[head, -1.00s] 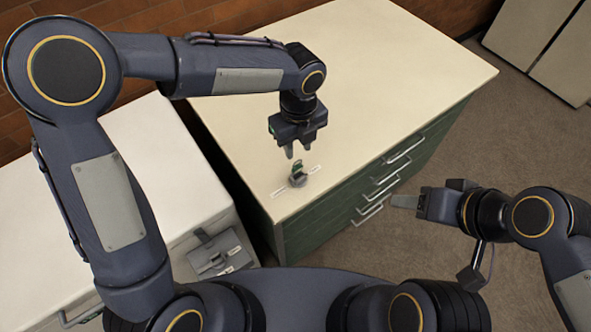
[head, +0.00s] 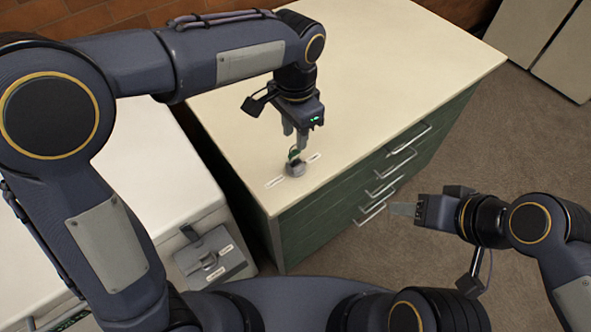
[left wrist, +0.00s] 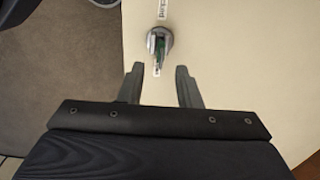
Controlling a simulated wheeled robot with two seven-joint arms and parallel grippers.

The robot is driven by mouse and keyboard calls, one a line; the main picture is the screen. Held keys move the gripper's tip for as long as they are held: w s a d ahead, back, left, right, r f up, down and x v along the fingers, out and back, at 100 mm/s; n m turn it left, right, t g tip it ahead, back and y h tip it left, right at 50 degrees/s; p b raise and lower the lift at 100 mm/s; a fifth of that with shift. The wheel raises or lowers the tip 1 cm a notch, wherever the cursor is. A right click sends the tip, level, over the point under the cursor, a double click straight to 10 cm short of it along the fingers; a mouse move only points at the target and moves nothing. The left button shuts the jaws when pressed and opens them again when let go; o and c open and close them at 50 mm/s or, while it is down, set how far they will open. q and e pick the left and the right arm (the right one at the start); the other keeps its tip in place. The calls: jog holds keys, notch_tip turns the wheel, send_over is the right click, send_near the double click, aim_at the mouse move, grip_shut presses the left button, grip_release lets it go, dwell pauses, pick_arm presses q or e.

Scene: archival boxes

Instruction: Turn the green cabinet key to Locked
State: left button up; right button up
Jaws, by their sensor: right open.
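The green key (head: 293,154) stands in a round grey lock (head: 296,170) on top of the green cabinet (head: 300,235), near its front left corner. White labels lie on both sides of the lock, too small to read in the head view. My left gripper (head: 295,143) points down just above and behind the key. In the left wrist view it is open (left wrist: 159,75), with the green key (left wrist: 159,47) just beyond and between its fingertips, apart from both. A label (left wrist: 162,10) there seems to read Locked. My right gripper (head: 404,210) is open and empty, right of the cabinet.
A white cabinet (head: 140,165) stands to the left, with a grey latch panel (head: 210,257) on its front. Drawer handles (head: 402,162) stick out from the green cabinet's right side. The rest of its cream top (head: 400,70) is clear.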

aim_at(295, 151)
pick_arm(q)
jog(key=shift+f+b, duration=1.7)
jog(key=shift+f, duration=1.3)
grip_shut()
